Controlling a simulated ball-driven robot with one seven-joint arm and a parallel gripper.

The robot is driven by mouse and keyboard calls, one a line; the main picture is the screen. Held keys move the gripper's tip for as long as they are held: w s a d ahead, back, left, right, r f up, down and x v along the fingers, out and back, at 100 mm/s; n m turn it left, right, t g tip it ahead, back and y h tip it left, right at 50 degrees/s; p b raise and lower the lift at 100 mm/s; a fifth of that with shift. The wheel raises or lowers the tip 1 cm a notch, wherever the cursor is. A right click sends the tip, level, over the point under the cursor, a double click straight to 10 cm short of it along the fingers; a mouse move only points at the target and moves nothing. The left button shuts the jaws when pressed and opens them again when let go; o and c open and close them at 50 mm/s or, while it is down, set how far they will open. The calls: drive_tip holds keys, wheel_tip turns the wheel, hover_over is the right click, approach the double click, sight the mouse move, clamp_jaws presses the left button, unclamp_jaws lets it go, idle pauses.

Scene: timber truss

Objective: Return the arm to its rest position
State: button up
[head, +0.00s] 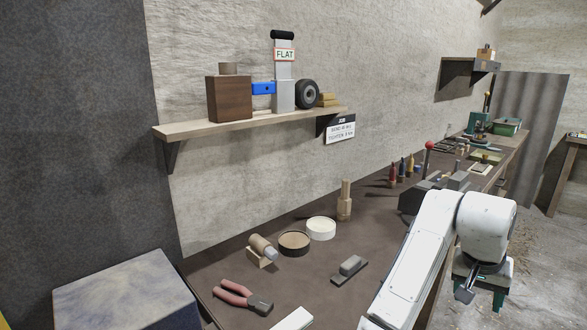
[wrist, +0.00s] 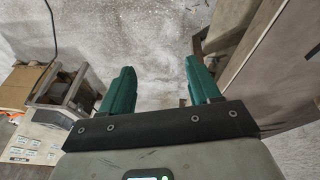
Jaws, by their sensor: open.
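My white arm rises along the right front of the bench in the head view, and its end hangs beyond the bench's front edge. My gripper (wrist: 160,85) shows in the wrist view with two green fingers spread apart and nothing between them. The fingers point out over a grey, rough floor. In the head view only a part of the gripper's green end shows below the white wrist.
A wall shelf (head: 225,126) hangs above.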

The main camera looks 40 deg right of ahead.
drive_tip(key=w+a+f+n+t+h, duration=0.2)
drive_tip(key=w+a+f+n, duration=0.1)
drive_tip(key=a+f+n, duration=0.7)
drive_tip(key=s+a+f+n+y, duration=0.2)
drive_tip(key=s+a+f, duration=0.2)
drive_tip(key=a, duration=0.6)
drive_tip(key=s+a+f+n+y, duration=0.2)
drive_tip(key=s+a+f+y, duration=0.1)
drive_tip(key=a+f, duration=0.6)
drive_tip(key=shift+s+a+f+n, duration=0.25)
drive_tip(key=shift+s+a+n, duration=0.05)
drive_tip(key=shift+s+a, duration=0.15)
